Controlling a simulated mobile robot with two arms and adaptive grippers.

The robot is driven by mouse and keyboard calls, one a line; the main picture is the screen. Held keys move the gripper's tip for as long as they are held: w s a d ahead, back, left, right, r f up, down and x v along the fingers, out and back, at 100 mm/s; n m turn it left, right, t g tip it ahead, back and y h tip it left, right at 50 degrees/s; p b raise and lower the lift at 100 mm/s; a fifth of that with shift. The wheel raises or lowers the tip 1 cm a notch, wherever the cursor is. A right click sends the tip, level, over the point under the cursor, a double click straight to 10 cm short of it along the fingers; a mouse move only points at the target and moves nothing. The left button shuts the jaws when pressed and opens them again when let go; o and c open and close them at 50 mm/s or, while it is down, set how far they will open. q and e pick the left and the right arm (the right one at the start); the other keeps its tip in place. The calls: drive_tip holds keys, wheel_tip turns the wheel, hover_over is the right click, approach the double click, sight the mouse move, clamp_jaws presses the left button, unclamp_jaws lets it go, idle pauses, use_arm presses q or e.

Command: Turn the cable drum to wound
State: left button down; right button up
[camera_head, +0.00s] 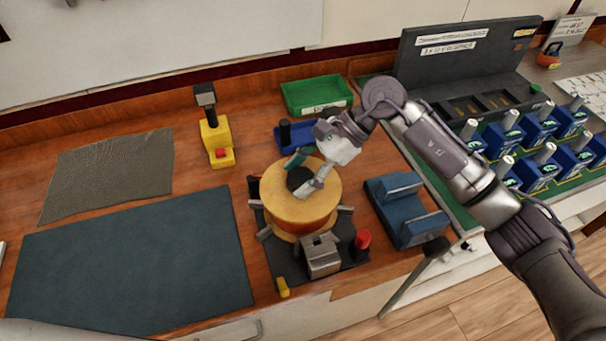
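The cable drum (277,204) has a round, tan top flange with a dark hub (298,178) in the middle. It sits on a dark base plate (289,265). My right gripper (303,174) reaches down over the drum from the upper right. Its fingers lie on either side of the hub, close to the flange. Whether they press on the hub or stand a little apart from it cannot be told. The gripper hides part of the flange's upper right. My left gripper is not in view.
A grey metal block (321,255) and a red knob (362,240) stand at the drum's front. A blue holder (405,211) is to the right, with blue breakers (535,172) farther right. A green tray (316,94) lies behind. The dark mat (130,262) at left is clear.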

drive_tip(key=shift+o, duration=1.3)
drive_tip(key=v, duration=1.2)
